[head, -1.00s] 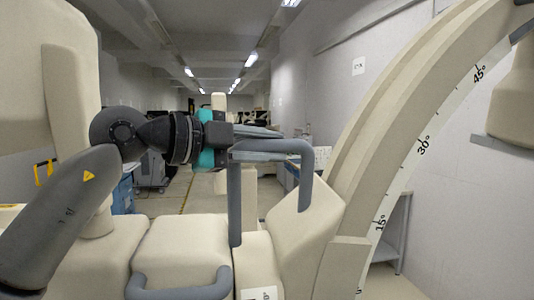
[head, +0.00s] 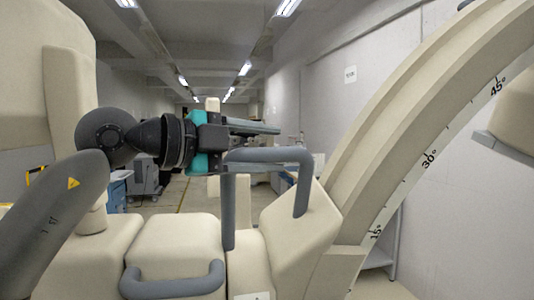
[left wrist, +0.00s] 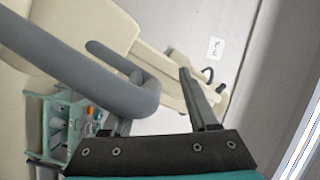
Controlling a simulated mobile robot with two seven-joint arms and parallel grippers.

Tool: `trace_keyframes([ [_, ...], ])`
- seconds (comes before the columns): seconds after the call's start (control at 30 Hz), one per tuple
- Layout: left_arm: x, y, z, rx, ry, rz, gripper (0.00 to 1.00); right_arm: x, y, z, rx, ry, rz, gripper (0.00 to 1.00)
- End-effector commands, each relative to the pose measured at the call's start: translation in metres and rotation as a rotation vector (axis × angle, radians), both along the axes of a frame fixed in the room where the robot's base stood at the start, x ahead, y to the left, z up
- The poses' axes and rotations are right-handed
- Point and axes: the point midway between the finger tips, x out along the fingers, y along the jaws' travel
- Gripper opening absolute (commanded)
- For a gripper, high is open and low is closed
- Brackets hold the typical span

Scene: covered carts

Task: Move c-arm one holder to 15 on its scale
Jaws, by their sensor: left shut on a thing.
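The C-arm is a large cream arc (head: 415,140) at the right in the head view, with a degree scale (head: 431,158) along its edge. Its cream holder (head: 345,262) meets the arc at the lower right; the 15° mark shows just above the holder's edge. A bent grey handle (head: 268,156) stands up from the cream body beside the holder. My left gripper (head: 252,127) is shut on this handle, reaching across its top bar. The left wrist view shows the handle's tube (left wrist: 85,72) close to the fingers; the exact contact is hidden. My right gripper is not in view.
A lower grey handle (head: 172,286) is on the cream body in front. A cream column (head: 72,110) rises at the left. A shelf (head: 384,250) stands behind the arc by the right wall. An aisle runs away behind the machine.

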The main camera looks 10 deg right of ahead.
Motion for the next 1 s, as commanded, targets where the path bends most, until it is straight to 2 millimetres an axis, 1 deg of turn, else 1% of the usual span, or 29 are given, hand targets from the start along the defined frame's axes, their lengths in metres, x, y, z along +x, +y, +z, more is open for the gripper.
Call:
trace_keyframes([
  [0.03, 0.005, 0.003, -0.001, 0.0, 0.0, 0.014, 0.56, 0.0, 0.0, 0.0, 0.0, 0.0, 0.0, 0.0],
  [0.07, 0.005, 0.003, -0.001, 0.001, 0.001, 0.014, 0.59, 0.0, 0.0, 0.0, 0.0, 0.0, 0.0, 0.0],
  [0.5, 0.004, 0.003, -0.004, 0.006, 0.005, 0.011, 0.59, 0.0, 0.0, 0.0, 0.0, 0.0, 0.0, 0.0],
  [0.63, 0.002, 0.006, -0.004, 0.006, 0.005, 0.011, 0.59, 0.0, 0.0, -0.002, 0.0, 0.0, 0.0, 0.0],
  [0.77, -0.001, 0.016, -0.003, 0.006, 0.004, 0.012, 0.59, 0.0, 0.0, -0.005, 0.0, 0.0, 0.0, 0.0],
  [1.0, -0.012, 0.041, 0.001, 0.005, 0.003, 0.011, 0.59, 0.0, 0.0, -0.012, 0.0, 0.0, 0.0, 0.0],
])
